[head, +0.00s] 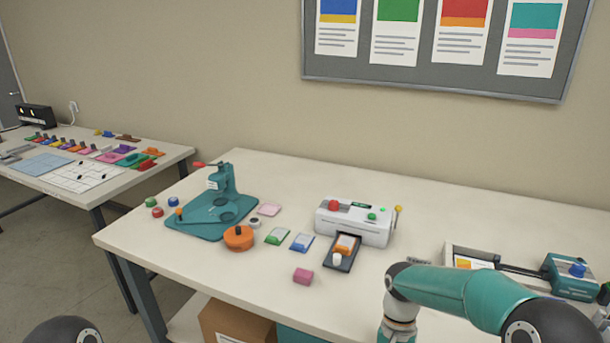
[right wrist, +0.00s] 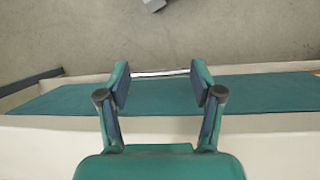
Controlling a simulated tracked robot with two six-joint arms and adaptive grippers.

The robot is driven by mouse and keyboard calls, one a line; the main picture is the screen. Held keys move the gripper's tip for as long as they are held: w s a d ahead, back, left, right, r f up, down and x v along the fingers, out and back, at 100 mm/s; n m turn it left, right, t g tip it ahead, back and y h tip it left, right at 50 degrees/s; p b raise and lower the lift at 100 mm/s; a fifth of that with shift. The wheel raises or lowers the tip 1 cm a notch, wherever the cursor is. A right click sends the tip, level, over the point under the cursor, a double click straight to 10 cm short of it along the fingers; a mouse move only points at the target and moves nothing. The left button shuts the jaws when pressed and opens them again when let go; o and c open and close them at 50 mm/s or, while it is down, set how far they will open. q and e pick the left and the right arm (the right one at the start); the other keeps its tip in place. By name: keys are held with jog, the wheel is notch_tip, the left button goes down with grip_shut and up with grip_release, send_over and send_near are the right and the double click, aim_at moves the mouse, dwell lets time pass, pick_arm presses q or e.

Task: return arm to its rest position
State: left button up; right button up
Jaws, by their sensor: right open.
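My right arm (head: 455,290) is teal and reaches in from the lower right of the head view, bent in front of the table's front edge. Its gripper is below the picture there. In the right wrist view my right gripper (right wrist: 160,82) is open, with its two fingers wide apart and nothing between them. Past the fingers lie a flat teal strip with pale edges and the grey floor. I cannot tell what the strip belongs to. My left gripper is not in view; only a dark rounded joint shows at the bottom left of the head view.
A cardboard box (head: 235,322) is below. A second table (head: 165,158) stands left.

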jog(key=s+a+f+n+t+y, duration=0.1)
jog(key=s+a+f+t, duration=0.1)
jog(key=s+f, duration=0.6)
jog(key=s+a+f+n+t+y, duration=0.2)
jog(key=s+a+f, duration=0.1)
jog(key=s+f, duration=0.6)
jog(key=shift+a+f+n+t+y, duration=0.3)
jog(key=shift+f+t, duration=0.1)
jog(key=shift+f, duration=0.25)
